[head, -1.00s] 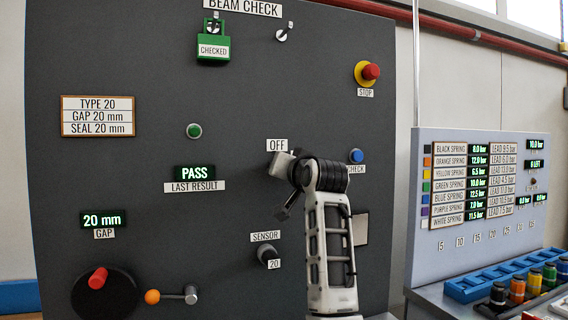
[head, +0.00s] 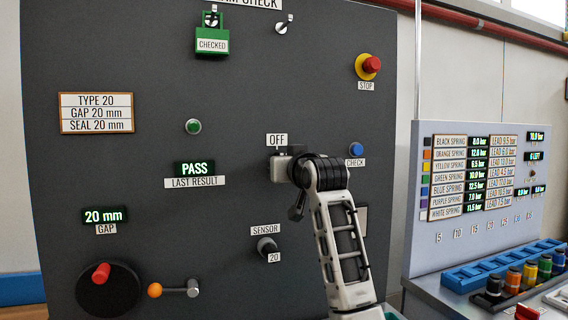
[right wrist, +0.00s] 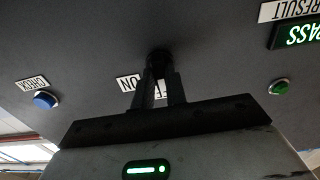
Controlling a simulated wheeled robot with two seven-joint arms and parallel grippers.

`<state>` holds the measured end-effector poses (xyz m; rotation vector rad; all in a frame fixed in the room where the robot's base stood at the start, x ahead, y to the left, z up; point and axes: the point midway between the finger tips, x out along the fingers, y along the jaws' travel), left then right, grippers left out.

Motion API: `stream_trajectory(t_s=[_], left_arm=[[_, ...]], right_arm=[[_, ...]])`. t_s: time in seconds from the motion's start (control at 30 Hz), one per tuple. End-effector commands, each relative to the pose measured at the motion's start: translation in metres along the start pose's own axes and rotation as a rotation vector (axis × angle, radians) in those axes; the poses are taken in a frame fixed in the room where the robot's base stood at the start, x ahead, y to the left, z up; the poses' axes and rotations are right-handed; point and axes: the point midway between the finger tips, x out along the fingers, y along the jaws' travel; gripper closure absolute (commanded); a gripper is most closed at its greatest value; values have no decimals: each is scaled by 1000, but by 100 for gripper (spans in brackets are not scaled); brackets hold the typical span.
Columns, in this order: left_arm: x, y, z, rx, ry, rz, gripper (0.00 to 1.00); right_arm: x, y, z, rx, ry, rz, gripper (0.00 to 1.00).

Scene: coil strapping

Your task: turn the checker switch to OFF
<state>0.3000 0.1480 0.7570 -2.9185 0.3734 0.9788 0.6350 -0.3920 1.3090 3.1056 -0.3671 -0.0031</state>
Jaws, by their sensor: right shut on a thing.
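The checker switch shows in the right wrist view as a dark round knob (right wrist: 158,60) on the grey panel. My right gripper (right wrist: 159,82) is shut on it, with its two dark fingers pointing straight at the panel. An ON label (right wrist: 128,83) is beside the fingers, and the OFF label (right wrist: 160,90) is partly hidden behind them. In the head view the OFF label (head: 277,140) is just above my right gripper (head: 277,168), which hides the switch. I cannot tell which way the switch points. My left gripper is not in view.
Near the gripper are the blue CHECK button (head: 356,149), the SENSOR knob (head: 267,246) and a green button (head: 193,127). The display reads PASS (head: 194,168).

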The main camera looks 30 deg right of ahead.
Motion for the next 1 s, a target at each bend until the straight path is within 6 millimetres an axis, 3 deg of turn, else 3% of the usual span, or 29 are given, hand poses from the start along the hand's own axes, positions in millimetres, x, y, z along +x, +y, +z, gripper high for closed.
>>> stream_trajectory(t_s=[0.13,0.17,0.23,0.53,0.67,1.0], left_arm=[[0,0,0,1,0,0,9],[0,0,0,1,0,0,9],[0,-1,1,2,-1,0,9],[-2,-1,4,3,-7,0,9],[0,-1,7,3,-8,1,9],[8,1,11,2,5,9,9]], right_arm=[[0,0,1,-4,-1,1,100],[0,0,1,-4,-1,1,84],[0,0,1,-4,-1,1,65],[-1,0,0,-2,0,1,65],[-10,0,1,-1,2,1,65],[-86,0,2,-3,6,1,65]])
